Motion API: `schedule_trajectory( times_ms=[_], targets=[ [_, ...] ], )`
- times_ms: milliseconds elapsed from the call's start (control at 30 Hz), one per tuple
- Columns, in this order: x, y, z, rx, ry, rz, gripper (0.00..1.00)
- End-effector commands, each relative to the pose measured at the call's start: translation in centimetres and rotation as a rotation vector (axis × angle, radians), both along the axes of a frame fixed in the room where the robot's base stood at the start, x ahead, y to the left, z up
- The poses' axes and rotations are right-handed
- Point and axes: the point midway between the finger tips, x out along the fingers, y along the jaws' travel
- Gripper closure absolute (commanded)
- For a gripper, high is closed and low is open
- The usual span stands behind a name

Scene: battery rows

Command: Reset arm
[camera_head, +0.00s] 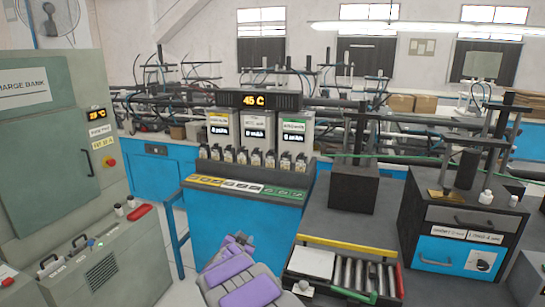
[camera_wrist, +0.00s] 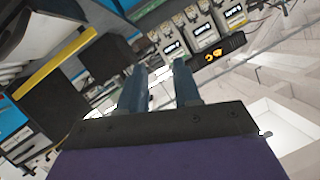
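My arm, with purple and grey links, is folded low at the bottom middle of the head view. I cannot make out its fingers there. In the wrist view my gripper (camera_wrist: 158,72) shows two blue-grey fingers standing apart from a dark palm bar, with nothing held between them. The wrist view is tilted, and the fingers point towards the battery bench and its display, well short of touching anything.
A blue bench (camera_head: 250,215) holds rows of small batteries (camera_head: 250,158) under an orange "45 C" display (camera_head: 268,101). A tray of cylindrical cells (camera_head: 350,272) lies right of my arm. A grey-green cabinet (camera_head: 50,110) stands left. A blue-drawer unit (camera_head: 462,215) stands right.

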Motion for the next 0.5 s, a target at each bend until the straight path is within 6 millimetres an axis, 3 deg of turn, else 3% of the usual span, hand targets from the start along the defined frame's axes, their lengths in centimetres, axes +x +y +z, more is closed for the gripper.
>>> schedule_trajectory(
  times_ms=[100, 267, 500],
  targets=[
    [-1.1, -1.0, 2.9, 0.014, 0.058, 0.092, 0.67],
    [-4.0, -2.4, 5.4, 0.018, 0.159, 0.210, 0.67],
    [-11.2, -5.3, 7.1, 0.010, 0.358, 0.357, 0.67]
  ],
)
